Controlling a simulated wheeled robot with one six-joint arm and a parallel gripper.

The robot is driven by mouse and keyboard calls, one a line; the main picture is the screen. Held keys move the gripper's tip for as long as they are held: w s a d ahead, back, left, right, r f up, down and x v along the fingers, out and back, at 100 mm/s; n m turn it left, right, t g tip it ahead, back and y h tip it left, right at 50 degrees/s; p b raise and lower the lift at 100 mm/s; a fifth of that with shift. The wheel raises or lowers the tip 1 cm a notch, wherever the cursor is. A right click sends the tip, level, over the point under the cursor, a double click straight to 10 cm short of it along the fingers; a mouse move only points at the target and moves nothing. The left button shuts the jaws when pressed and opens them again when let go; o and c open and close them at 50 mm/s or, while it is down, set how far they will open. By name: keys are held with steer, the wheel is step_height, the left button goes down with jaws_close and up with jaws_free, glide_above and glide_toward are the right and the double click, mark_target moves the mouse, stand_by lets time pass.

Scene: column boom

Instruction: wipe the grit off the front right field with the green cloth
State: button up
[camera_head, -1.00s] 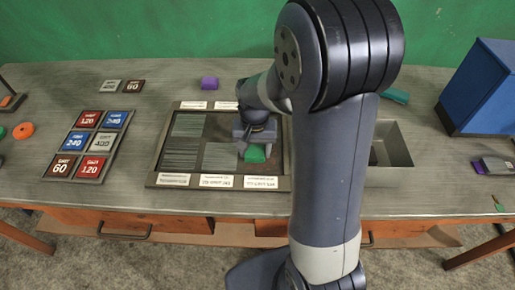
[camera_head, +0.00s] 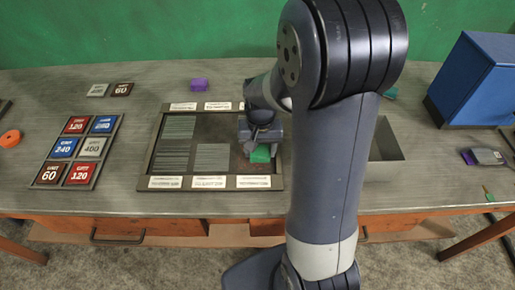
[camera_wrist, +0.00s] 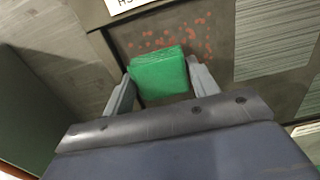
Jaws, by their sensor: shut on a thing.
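My gripper (camera_head: 260,148) is shut on the green cloth (camera_head: 262,154), low over the front right field of the framed board (camera_head: 147,160). In the wrist view the cloth (camera_wrist: 160,72) sits between both fingers as a soft green block. Reddish grit (camera_wrist: 200,38) lies scattered on the dark front right field (camera_wrist: 128,42), beside the cloth and past its far edge. Whether the cloth touches the field is hard to tell. The gripper and cloth hide part of this field in the head view, and my arm covers the area to its right.
Striped fields (camera_head: 212,157) lie left of the cloth. A purple block (camera_head: 199,84) lies behind the board.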

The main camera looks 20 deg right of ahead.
steer(key=shift+w+a, duration=0.3)
steer(key=shift+a, duration=0.65)
steer(key=shift+w+a, duration=0.25)
steer(key=shift+a, duration=0.65)
steer(key=shift+d, duration=0.15)
steer(key=shift+s+d, duration=0.3)
steer(key=shift+d, duration=0.55)
step_height(320, 180, up, 9)
steer(key=p, duration=0.7)
steer(key=shift+r+p, duration=0.1)
steer(key=shift+p, duration=0.25)
